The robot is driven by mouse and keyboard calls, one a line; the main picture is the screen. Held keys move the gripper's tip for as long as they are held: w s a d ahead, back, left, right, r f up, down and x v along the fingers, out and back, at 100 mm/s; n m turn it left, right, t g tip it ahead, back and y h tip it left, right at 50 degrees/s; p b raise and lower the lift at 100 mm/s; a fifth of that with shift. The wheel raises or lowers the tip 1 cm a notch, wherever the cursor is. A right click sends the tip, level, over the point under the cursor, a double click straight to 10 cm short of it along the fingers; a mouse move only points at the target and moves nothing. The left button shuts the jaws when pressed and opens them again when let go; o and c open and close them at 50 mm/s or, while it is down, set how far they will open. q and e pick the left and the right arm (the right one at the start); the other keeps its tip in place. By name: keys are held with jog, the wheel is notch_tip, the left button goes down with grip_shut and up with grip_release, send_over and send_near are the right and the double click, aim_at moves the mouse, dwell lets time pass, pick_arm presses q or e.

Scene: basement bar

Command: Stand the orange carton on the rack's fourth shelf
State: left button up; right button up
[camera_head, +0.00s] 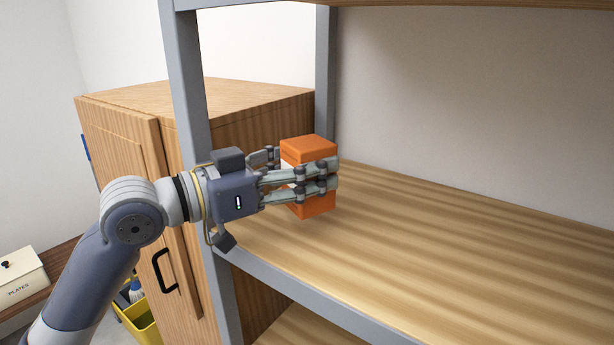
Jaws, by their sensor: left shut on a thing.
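The orange carton (308,150) is upright in my left gripper (318,178), in the middle of the head view. The left gripper is shut on it, with its fingers across the carton's near side. The carton is over the left end of a wooden rack shelf (430,235), just inside the front left post. I cannot tell whether its bottom touches the shelf boards. My right gripper is not in view.
The shelf is bare to the right of the carton. The rack's grey front left post (190,90) stands close beside my left wrist. A wooden cabinet (200,100) is behind and left. A yellow bin (143,325) and a box marked PLATES (20,285) are lower left.

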pick_arm(q)
jog(key=shift+w, duration=0.25)
jog(key=shift+f+p, duration=0.6)
jog(key=shift+f, duration=1.15)
jog(key=shift+f, duration=0.1)
jog(key=shift+f, duration=0.15)
jog(key=o, duration=1.1)
jog(key=shift+c, duration=0.2)
